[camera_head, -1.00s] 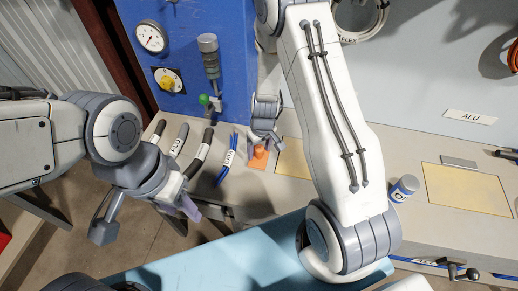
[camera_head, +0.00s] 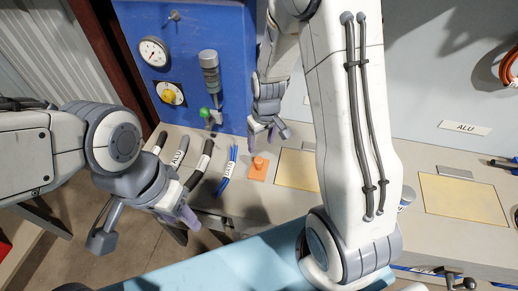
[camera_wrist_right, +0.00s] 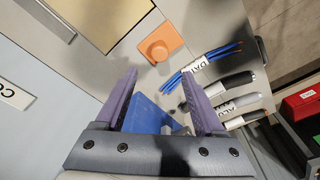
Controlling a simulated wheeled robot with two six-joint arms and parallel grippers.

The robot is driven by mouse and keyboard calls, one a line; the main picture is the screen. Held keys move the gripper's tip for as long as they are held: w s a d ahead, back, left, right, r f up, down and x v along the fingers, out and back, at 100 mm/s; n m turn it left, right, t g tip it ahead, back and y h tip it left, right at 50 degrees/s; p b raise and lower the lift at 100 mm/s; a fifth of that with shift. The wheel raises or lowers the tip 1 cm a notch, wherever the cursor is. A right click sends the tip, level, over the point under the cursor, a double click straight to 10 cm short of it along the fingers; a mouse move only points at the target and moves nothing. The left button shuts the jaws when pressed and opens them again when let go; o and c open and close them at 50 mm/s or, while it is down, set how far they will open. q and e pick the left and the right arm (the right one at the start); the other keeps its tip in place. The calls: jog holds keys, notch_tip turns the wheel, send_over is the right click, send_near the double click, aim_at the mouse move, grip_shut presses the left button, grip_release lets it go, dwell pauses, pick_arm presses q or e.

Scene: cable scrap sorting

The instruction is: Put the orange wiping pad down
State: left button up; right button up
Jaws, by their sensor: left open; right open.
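The orange wiping pad (camera_head: 258,168) lies on the grey bench, with its round knob upward. It also shows in the right wrist view (camera_wrist_right: 161,45), beyond the fingertips and apart from them. My right gripper (camera_head: 267,131) is open and empty, raised above and behind the pad; its purple fingers show in the right wrist view (camera_wrist_right: 166,90). My left gripper (camera_head: 148,232) is open and empty, off the front edge of the bench at the left.
Blue wires (camera_head: 228,172) with a DATA label and several dark labelled cables (camera_head: 200,164) lie left of the pad. A tan mat (camera_head: 297,170) lies right of it. A blue panel (camera_head: 190,50) with gauge, yellow knob and green-tipped lever stands behind.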

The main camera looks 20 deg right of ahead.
jog(key=s+a+r+n, duration=0.2)
jog(key=s+a+r, duration=0.2)
jog(key=a+r, duration=0.25)
jog(key=s+a+r+n, duration=0.1)
jog(key=s+a+r, duration=0.1)
jog(key=s, duration=0.4)
jog(key=s+a+r+n+g, duration=0.1)
jog(key=s+a+r, duration=0.2)
jog(key=s, duration=0.3)
jog(key=s+a+r+n, duration=0.1)
jog(key=s+a+r, duration=0.2)
jog(key=s, duration=0.3)
jog(key=shift+s+r+y, duration=0.15)
jog(key=shift+s+y, duration=0.05)
jog(key=shift+y, duration=0.2)
